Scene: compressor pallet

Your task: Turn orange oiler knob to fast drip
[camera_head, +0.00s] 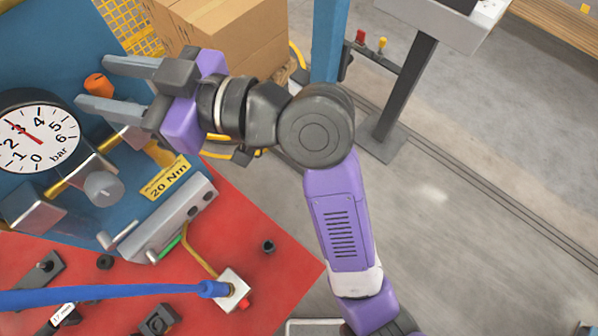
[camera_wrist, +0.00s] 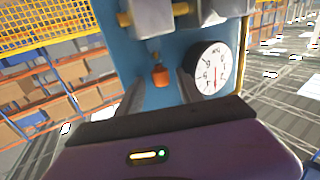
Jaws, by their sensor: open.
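Nothing is held. I cannot tell whether a finger touches the knob. The knob's drip setting cannot be read.
A pressure gauge (camera_head: 30,138) and a grey round knob (camera_head: 103,188) sit close below my fingers. A yellow "20 Nm" tag (camera_head: 165,178) and grey manifold (camera_head: 160,225) lie lower. Cardboard boxes (camera_head: 225,35) stand behind.

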